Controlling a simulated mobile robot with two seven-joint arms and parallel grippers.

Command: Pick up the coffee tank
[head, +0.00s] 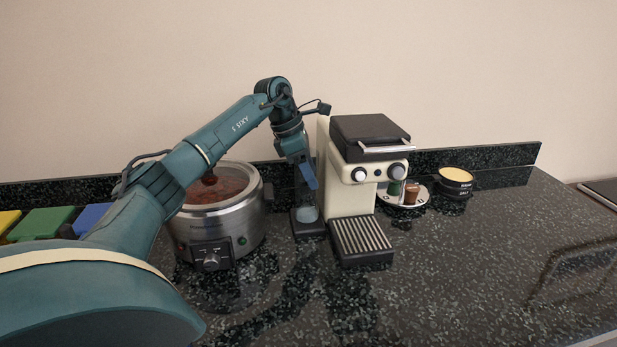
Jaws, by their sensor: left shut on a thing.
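The coffee machine (350,185) is cream with a dark top and stands on the counter at the middle. The coffee tank (307,212) looks like a clear, greyish container on a dark base, beside the machine's left side. My left gripper (309,180) reaches down from above and is shut on the tank's upper part. The gripper hides much of the tank, and I cannot tell if the tank is lifted off its base. My right gripper is not in view.
A round steel cooker (217,225) with red-brown food stands close left of the tank. A plate with small cups (411,195) and a dark bowl with yellow contents (455,181) are right of the machine. The dark counter (480,270) is free at the front right.

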